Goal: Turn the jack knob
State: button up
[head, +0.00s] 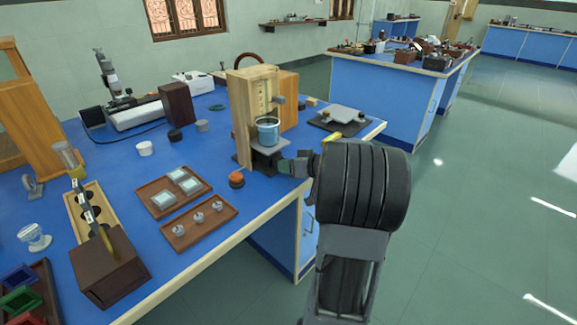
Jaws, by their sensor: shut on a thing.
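The jack stands near the bench's front edge, its grey top plate (270,148) showing below a blue beaker (268,130). The dark lower part of the jack is partly hidden by my gripper. My gripper (287,167) reaches in from the right at the jack's front right side. Its jaws are shut at the place of the jack knob, which they cover, so the knob itself is too small and hidden to make out.
A wooden upright stand (243,115) rises behind the beaker. An orange-topped knob (236,180) lies left of the jack. A dark flat base with a grey plate (340,115) and a yellow item (332,137) are to the right. Trays (200,225) fill the left; open floor is right.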

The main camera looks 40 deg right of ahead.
jog(key=shift+a, duration=0.1)
jog(key=shift+c, duration=0.3)
jog(key=shift+r+n+p, duration=0.1)
jog(key=shift+n+p, duration=0.3)
jog(key=shift+p, duration=0.05)
jog(key=shift+n+h+p, duration=0.3)
jog(key=shift+n+h, duration=0.4)
jog(key=shift+h, duration=0.1)
jog(key=shift+a+f+n+t+h+b, duration=0.15)
jog(key=shift+n+h+b, duration=0.25)
jog(key=shift+n, duration=0.3)
jog(key=shift+d+f+n+t+h+b, duration=0.15)
jog(key=shift+n+h+b, duration=0.15)
jog(key=shift+n+h, duration=0.3)
jog(key=shift+a+r, duration=0.1)
jog(key=shift+r, duration=0.05)
jog(key=o, duration=0.9)
